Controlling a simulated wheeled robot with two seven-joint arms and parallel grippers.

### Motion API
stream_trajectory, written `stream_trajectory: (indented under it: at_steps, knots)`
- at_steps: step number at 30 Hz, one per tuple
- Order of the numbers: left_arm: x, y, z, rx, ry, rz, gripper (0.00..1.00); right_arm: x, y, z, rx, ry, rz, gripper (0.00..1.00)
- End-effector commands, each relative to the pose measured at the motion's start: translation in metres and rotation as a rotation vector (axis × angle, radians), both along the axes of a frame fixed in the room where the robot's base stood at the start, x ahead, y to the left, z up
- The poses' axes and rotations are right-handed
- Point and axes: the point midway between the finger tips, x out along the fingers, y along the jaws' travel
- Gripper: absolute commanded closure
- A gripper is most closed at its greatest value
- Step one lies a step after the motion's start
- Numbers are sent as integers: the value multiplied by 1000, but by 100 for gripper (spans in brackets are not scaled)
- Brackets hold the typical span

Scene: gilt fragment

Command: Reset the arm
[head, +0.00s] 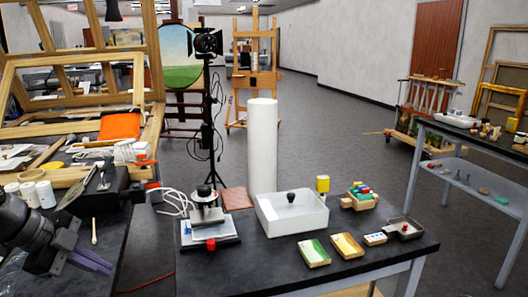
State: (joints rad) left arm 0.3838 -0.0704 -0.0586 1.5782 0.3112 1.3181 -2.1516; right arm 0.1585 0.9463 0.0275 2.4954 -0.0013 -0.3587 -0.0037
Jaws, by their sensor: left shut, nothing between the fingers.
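My left gripper (92,262) is at the lower left, on the end of my dark arm coming in from the left edge. Its purple-grey fingers are together with nothing between them. They point right and down, in front of the cluttered left bench (110,225). A cotton-tipped stick (94,232) is just above the fingers in the picture. My right gripper is not in the picture.
The black table (255,270) to the right bears a white tray (291,213), a small press-like device (209,220), painted blocks (314,252) and a grey dish (404,229). A tall white cylinder (262,145) rises behind the tray. Open floor (345,140) lies beyond.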

Motion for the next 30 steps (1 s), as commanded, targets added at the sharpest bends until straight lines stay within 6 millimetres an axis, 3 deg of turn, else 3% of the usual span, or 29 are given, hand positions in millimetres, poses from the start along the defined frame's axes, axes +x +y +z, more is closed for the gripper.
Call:
stream_trajectory:
  at_steps: [11, 17, 20, 25, 28, 30]
  knots:
    - [28, -18, -63, -62, 145, 170, 100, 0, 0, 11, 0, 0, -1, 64]
    - [43, -41, -124, -106, 276, 330, 100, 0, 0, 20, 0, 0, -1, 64]
    - [47, -58, -163, -129, 356, 434, 100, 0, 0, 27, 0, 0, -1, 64]
    - [33, -107, -252, -165, 531, 675, 100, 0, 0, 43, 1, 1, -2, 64]
    - [2, -150, -311, -187, 649, 859, 100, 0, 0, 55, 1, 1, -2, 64]
    - [-29, -181, -347, -204, 725, 995, 100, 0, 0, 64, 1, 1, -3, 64]
